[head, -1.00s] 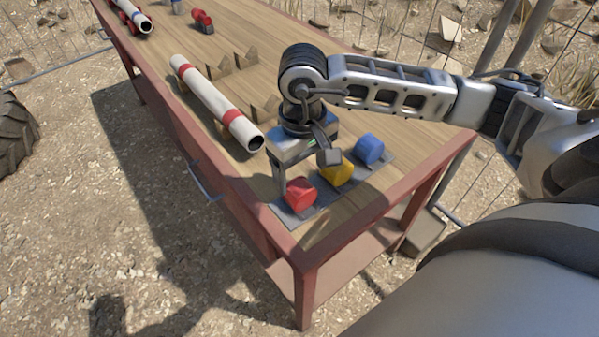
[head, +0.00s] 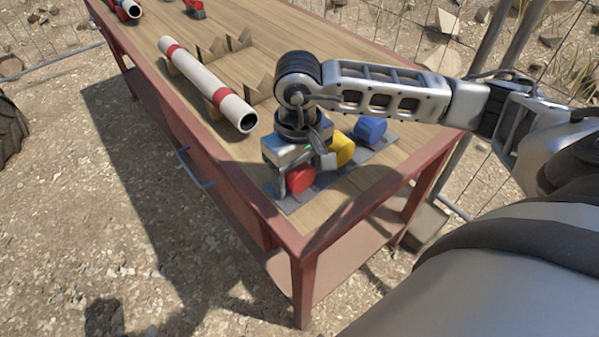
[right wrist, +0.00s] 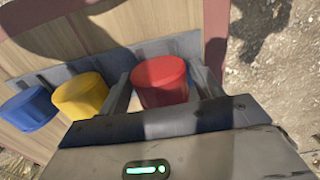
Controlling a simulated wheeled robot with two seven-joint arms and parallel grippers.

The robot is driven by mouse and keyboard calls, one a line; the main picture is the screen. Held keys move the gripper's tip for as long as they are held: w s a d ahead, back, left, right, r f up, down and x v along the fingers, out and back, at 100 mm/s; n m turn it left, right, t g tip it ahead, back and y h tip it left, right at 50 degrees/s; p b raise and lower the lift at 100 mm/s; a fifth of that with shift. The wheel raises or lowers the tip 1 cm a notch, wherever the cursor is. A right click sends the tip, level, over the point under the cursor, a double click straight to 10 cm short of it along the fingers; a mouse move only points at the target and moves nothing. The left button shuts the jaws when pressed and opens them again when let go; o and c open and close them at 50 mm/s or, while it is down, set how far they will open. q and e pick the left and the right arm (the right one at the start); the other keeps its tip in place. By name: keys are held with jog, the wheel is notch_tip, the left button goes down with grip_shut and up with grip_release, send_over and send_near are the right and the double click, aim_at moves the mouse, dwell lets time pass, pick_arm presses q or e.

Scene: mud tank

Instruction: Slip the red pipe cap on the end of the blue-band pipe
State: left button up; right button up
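The red cap (head: 299,180) sits on the grey strip (head: 287,201) at the table's near end, partly hidden by my right gripper. My right gripper (head: 296,183) points down over it. In the right wrist view the red cap (right wrist: 160,82) stands between my two open fingers (right wrist: 162,90), one on each side; I see no clear grip on it. The blue-band pipe (head: 132,9) lies at the far left end of the table, with only its near end in the head view. My left gripper is not in view.
A yellow cap (head: 342,150) and a blue cap (head: 371,130) stand beside the red one on the strip. A red-banded white pipe (head: 203,79) rests on wooden supports behind. A red tool-like object (head: 195,9) lies far back.

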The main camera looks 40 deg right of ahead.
jog(key=c, duration=0.4)
jog(key=shift+r+p, duration=2.05)
jog(key=shift+r, duration=2)
